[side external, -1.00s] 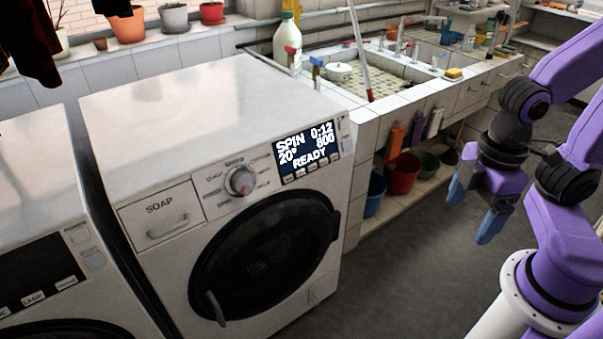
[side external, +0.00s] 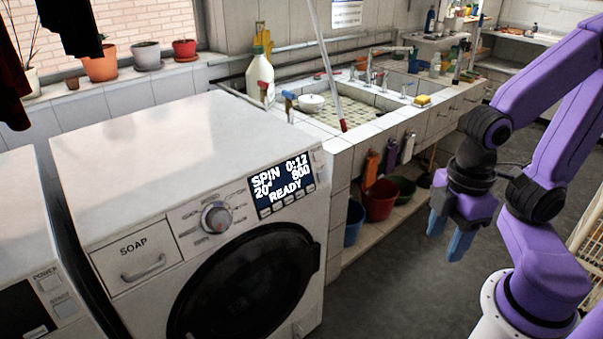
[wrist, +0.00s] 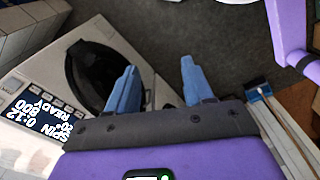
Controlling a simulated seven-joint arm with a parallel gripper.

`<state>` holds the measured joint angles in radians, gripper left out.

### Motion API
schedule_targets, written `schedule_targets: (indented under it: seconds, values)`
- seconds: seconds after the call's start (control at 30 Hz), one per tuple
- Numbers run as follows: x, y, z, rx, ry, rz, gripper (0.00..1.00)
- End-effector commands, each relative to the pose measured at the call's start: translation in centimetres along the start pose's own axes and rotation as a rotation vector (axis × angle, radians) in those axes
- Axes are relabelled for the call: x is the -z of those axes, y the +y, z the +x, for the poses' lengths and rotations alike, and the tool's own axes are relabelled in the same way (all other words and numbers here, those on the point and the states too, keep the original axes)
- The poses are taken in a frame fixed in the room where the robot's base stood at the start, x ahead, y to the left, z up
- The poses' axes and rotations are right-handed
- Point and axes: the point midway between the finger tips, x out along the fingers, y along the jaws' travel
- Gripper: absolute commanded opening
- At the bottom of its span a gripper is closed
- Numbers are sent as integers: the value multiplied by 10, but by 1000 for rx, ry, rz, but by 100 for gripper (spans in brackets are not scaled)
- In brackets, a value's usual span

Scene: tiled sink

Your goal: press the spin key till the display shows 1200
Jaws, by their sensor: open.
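The display (side external: 282,187) on the washing machine (side external: 150,150) reads SPIN, 0:12, 20°, 800 and READY. A row of small keys (side external: 286,203) sits under it; their labels are too small to read, so I cannot tell which is the spin key. The display also shows at the left of the wrist view (wrist: 35,118), turned over. My gripper (side external: 448,238) hangs over the floor to the right of the machine, fingers down and well apart from the keys. In the wrist view its two blue fingers (wrist: 158,75) are spread with nothing between them.
The machine has a round dial (side external: 217,217), a soap drawer (side external: 143,262) and a dark door (side external: 245,285). A tiled sink (side external: 345,115) stands behind, with buckets (side external: 380,199) on a shelf below. A second machine (side external: 35,250) is at the left. The floor before the sink is clear.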

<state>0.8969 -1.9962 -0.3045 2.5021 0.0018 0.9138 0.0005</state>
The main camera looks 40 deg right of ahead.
Motion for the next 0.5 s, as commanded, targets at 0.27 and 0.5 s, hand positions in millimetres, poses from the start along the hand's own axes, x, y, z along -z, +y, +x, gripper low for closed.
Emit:
schedule_targets:
  seconds: [0.27, 0.5]
  values:
    - [0, 0, 0, 0, 0, 0, 0]
    - [0, 0, 0, 0, 0, 0, 0]
